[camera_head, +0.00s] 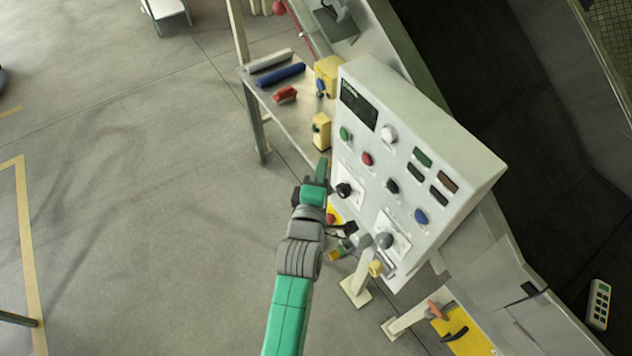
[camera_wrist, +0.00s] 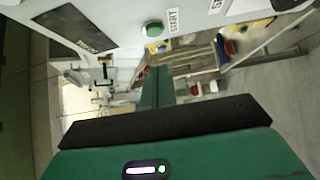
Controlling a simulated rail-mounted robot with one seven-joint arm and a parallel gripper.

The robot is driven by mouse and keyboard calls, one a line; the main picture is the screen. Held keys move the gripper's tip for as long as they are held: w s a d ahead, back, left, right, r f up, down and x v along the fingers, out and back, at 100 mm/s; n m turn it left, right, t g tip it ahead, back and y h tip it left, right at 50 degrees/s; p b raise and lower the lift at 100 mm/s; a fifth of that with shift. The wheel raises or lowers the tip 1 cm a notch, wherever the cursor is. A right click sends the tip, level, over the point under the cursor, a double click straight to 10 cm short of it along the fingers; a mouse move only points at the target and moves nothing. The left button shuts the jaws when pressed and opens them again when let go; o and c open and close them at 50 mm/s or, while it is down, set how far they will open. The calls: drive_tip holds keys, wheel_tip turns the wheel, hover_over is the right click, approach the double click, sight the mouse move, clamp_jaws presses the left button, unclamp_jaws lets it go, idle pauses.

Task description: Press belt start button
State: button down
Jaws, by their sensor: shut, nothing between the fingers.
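The grey-white control panel (camera_head: 415,160) stands tilted in the head view. Its green button (camera_head: 345,133) sits at the upper left, below a dark display. In the wrist view the green button (camera_wrist: 153,28) is near the top middle, beside a label reading START (camera_wrist: 174,21). My gripper (camera_head: 322,168) is green, shut and empty, at the panel's left edge and below the green button in the picture. In the wrist view my closed fingers (camera_wrist: 157,82) point forward, apart from the button in the picture; the exact distance is hard to tell.
A red button (camera_head: 367,159), a white button (camera_head: 389,134) and dark knobs share the panel face. A side table (camera_head: 270,95) with blue, grey and red items stands behind it. Yellow boxes (camera_head: 321,131) are close to the panel's left edge. The floor at left is open.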

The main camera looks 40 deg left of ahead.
drive_tip(key=b+v, duration=0.3)
drive_tip(key=v, duration=0.1)
drive_tip(key=shift+s+d, duration=0.1)
drive_tip(key=shift+s, duration=0.25)
idle(0.7)
drive_tip(key=w+d+r+m+t+h+p, duration=0.15)
drive_tip(key=d+r+m, duration=0.5)
drive_tip(key=r, duration=0.65)
drive_tip(key=w+d+r+m+t+h+p, duration=0.1)
drive_tip(key=w+d+r+m+t, duration=0.2)
drive_tip(key=d+r, duration=0.8)
drive_tip(key=s+d+r+m+t+h, duration=0.1)
drive_tip(key=s+d+r+m+h, duration=0.1)
drive_tip(key=r, duration=0.6)
drive_tip(key=s+d+r+m+t+h+p, duration=0.1)
drive_tip(key=s+d+r+m, duration=0.3)
drive_tip(key=r+m, duration=0.4)
drive_tip(key=s+d+r+m+t+h+p, duration=0.1)
drive_tip(key=s+d+r+m+t+h, duration=0.2)
drive_tip(key=r, duration=0.5)
drive_tip(key=s+d+m+h, duration=0.1)
drive_tip(key=d+m, duration=0.1)
drive_tip(key=shift+d+r, duration=0.3)
drive_tip(key=shift+r, duration=0.05)
